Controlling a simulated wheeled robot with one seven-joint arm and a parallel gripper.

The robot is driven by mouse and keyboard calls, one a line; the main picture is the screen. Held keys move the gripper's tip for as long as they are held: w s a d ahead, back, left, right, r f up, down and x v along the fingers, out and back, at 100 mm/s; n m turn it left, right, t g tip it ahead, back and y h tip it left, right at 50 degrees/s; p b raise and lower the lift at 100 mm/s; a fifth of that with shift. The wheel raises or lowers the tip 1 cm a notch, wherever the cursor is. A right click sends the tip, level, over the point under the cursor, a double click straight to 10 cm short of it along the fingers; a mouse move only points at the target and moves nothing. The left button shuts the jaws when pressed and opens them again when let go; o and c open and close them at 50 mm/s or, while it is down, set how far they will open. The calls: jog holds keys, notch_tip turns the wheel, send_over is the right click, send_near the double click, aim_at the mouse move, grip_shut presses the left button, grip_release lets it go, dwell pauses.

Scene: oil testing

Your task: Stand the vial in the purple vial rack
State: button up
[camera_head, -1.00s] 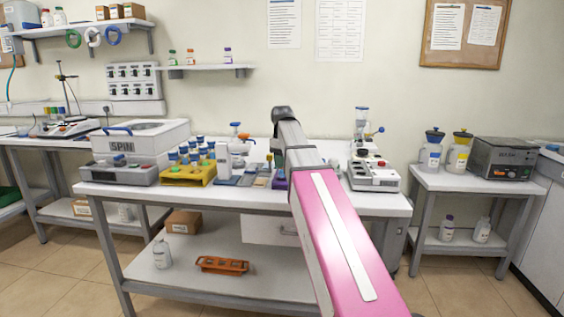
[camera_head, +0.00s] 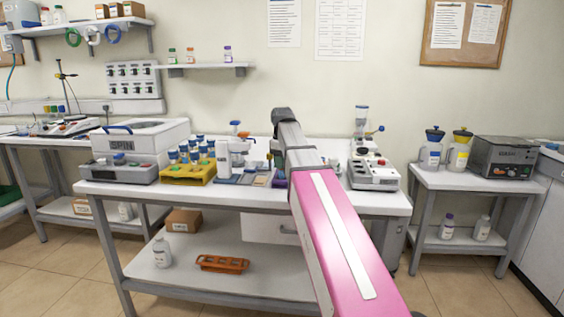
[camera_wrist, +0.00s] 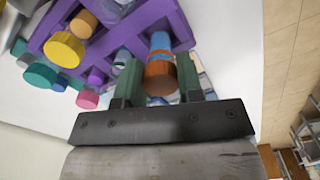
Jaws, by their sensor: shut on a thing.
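In the wrist view a vial with an orange-brown cap (camera_wrist: 160,76) and a blue part (camera_wrist: 160,42) is between the green-padded fingers of my gripper (camera_wrist: 158,82). My gripper is shut on it. The purple vial rack (camera_wrist: 153,14) lies just beyond the fingers, and the vial's far end overlaps the rack in the picture. I cannot tell whether that end is in a hole or above it. In the head view only a small part of the purple rack (camera_head: 280,181) shows beside my pink arm. The arm hides the vial there.
Other capped vials, yellow (camera_wrist: 65,49), teal (camera_wrist: 41,76) and pink (camera_wrist: 88,98), sit at the rack. In the head view a yellow rack (camera_head: 188,174) with blue-capped bottles stands left on the bench, and a white device (camera_head: 374,172) stands right.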

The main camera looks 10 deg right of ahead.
jog(key=shift+f, duration=0.95)
dwell(0.3)
dwell(0.5)
jog(key=o, duration=1)
